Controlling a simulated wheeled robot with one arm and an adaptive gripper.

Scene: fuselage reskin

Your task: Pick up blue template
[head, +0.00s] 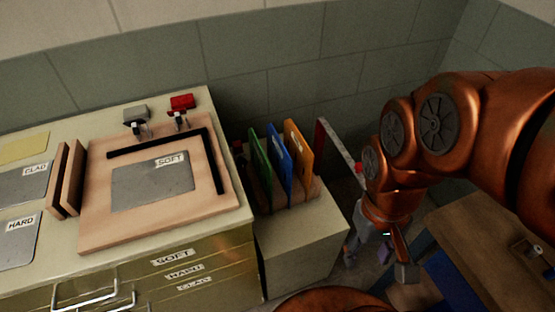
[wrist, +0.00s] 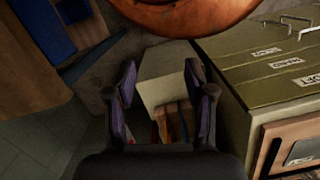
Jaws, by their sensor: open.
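The blue template (head: 279,158) stands upright in a wooden rack between a green template (head: 260,157) and an orange template (head: 299,148). A narrow blue strip, likely the same template, shows in the wrist view (wrist: 187,118) between my fingers. My gripper (head: 378,258) is open and empty, to the right of the rack and apart from it, in the head view. In the wrist view my gripper (wrist: 162,80) has its two fingers spread, with the cabinet top that holds the rack behind them. My palm hides part of the rack there.
The rack stands on a low cabinet (head: 305,235) beside a taller drawer unit (head: 205,262). A wooden board with a SOFT sheet (head: 150,184) lies on the unit. A red-and-grey upright frame (head: 336,145) stands right of the templates. A wooden table (head: 470,225) is at right.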

